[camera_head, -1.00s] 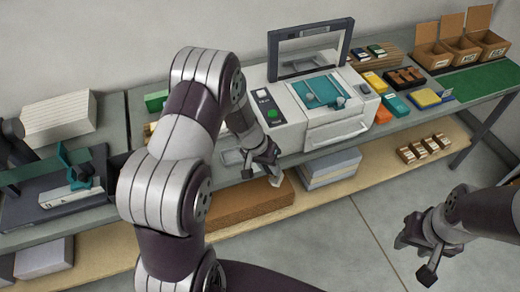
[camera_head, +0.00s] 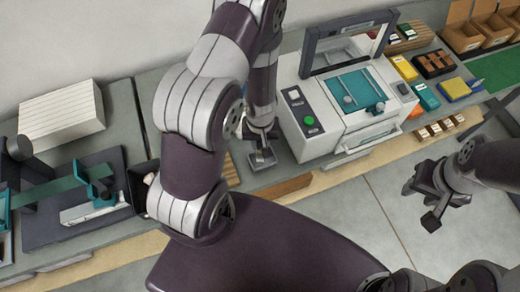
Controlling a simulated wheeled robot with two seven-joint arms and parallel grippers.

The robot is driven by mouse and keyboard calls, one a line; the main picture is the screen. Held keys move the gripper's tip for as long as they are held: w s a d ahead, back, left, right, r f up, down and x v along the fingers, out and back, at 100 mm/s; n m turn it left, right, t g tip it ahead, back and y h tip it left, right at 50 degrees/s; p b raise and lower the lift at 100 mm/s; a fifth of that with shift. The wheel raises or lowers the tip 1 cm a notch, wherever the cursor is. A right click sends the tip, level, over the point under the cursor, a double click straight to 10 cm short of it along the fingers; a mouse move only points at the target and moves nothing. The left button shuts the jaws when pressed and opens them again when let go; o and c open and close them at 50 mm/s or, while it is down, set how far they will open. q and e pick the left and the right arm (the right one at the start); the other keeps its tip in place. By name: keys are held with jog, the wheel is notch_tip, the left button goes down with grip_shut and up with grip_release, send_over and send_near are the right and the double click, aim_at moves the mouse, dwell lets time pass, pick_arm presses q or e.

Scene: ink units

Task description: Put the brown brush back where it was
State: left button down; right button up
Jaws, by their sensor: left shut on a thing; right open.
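My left gripper (camera_head: 262,141) points down over a small grey tray (camera_head: 262,159) on the bench, just left of the white machine. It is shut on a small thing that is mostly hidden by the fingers. A bit of brown shows there, which fits the brown brush (camera_head: 262,151), but its shape is too small to make out. I cannot tell whether it touches the tray. My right gripper (camera_head: 425,204) is open and empty, out over the floor at the right, away from the bench.
The white machine (camera_head: 300,122) with its raised frame and teal bed stands right of the tray. A slatted block (camera_head: 233,172) is partly hidden by my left arm. A dark bin (camera_head: 140,185) and a teal-armed device (camera_head: 100,180) stand left. Coloured pads and cardboard boxes (camera_head: 462,37) are right.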

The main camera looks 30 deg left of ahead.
pick_arm(q)
jog(key=f, duration=0.1)
jog(key=f+b, duration=0.1)
jog(key=f, duration=0.1)
jog(key=w+d+f, duration=0.1)
jog(key=shift+f+b, duration=0.3)
jog(key=shift+f, duration=0.05)
jog(key=shift+a, duration=0.25)
jog(key=shift+s, duration=0.1)
jog(key=c, duration=1)
grip_release()
jog(key=shift+s, duration=0.1)
jog(key=shift+o, duration=0.5)
pick_arm(e)
jog(key=shift+w+d+f, duration=0.15)
jog(key=shift+w+f, duration=0.15)
jog(key=shift+f, duration=0.3)
jog(key=shift+w+d+f, duration=0.1)
jog(key=shift+w+f, duration=0.2)
jog(key=shift+f, duration=0.25)
pick_arm(q)
notch_tip(320, 180, up, 12)
jog(key=p, duration=0.8)
jog(key=shift+r, duration=0.2)
pick_arm(e)
notch_tip(320, 180, up, 8)
jog(key=shift+f, duration=0.2)
pick_arm(q)
jog(key=shift+f, duration=0.1)
